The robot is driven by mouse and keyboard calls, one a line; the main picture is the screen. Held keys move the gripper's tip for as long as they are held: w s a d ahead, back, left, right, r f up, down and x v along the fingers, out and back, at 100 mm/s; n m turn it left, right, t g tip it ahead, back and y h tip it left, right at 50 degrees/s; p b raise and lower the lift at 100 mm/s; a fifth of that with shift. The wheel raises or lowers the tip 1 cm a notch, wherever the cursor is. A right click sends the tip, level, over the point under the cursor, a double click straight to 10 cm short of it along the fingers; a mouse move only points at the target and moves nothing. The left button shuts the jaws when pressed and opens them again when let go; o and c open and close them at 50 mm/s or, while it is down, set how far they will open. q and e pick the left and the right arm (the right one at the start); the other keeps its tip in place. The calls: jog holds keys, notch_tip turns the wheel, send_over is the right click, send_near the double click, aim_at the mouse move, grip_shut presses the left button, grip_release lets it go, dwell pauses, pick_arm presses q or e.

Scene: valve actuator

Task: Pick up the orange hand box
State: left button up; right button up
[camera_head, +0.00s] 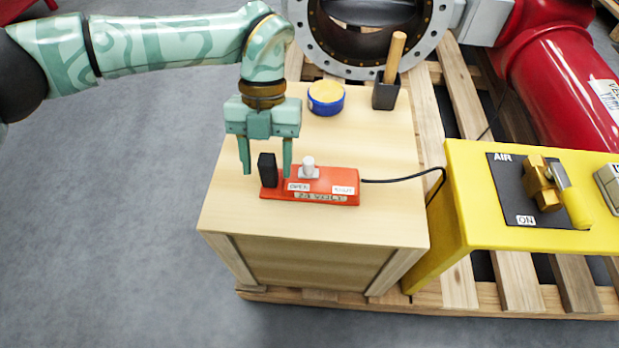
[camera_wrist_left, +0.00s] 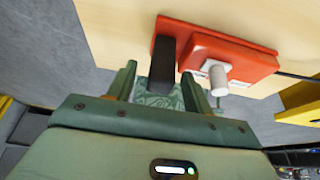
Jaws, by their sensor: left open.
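The orange hand box (camera_head: 327,187) lies flat on the wooden crate top, with a black upright block (camera_head: 267,169) at its left end, a pale knob (camera_head: 308,168) and labels reading OPEN and 24 VOLT. A black cable runs from its right end. My left gripper (camera_head: 266,172) is open, pointing down, with its fingers on either side of the black block. In the left wrist view the orange box (camera_wrist_left: 235,57) and black block (camera_wrist_left: 163,60) show just beyond the open fingers (camera_wrist_left: 158,82). The block is not gripped. My right gripper is not in view.
A yellow stand (camera_head: 460,215) with an AIR valve is at the right. A large flanged valve (camera_head: 355,70) and red cylinder (camera_head: 560,80) stand behind.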

pick_arm(q)
grip_shut()
jog(key=shift+r, duration=0.1)
notch_tip(320, 180, up, 8)
jog(key=shift+r, duration=0.1)
jog(key=shift+f, duration=3.8)
